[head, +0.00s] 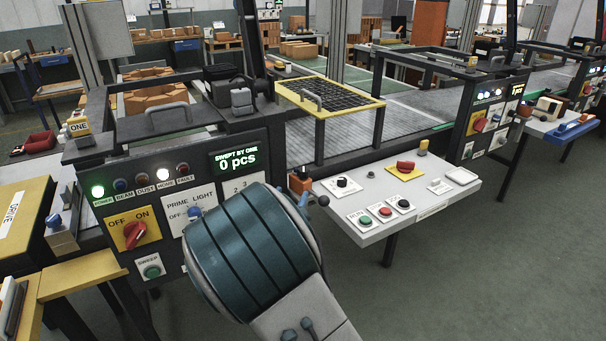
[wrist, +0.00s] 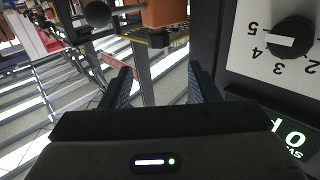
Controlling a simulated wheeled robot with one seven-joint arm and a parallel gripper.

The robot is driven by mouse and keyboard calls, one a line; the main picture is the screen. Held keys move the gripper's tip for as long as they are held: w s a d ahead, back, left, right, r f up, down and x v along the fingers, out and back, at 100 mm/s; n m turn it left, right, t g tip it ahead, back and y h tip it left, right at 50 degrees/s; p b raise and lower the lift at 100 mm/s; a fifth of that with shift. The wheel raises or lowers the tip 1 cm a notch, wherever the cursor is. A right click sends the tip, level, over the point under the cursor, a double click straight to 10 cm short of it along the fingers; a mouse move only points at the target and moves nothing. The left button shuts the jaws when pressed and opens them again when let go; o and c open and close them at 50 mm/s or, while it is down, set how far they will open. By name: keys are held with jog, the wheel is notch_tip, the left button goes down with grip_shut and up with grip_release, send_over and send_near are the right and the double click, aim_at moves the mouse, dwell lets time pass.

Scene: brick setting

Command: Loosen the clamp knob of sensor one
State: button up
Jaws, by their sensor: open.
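An orange block (head: 299,182), perhaps sensor one, sits at the right edge of the dark control panel in the head view. A black ball knob (head: 323,201) stands beside it; I cannot tell whether this is the clamp knob. In the wrist view an orange block (wrist: 168,12) is at the top, with a dark round knob (wrist: 97,14) to its left. My gripper (wrist: 162,88) is open, its two dark fingers apart with nothing held between them. The orange block and round knob lie beyond the fingertips.
A white panel with a black numbered dial (wrist: 292,36) is close to the right finger. The control panel (head: 120,175) has a red switch (head: 134,233). A grey button shelf (head: 400,205) stands to the right. The green floor (head: 480,270) in front is clear.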

aim_at(302, 175)
jog(key=w, duration=0.4)
jog(key=w+d, duration=0.1)
jog(key=w, duration=0.3)
jog(key=w+d+p, duration=0.1)
jog(key=w, duration=0.3)
jog(key=shift+w+d, duration=0.2)
jog(key=shift+d, duration=0.05)
jog(key=c, duration=1)
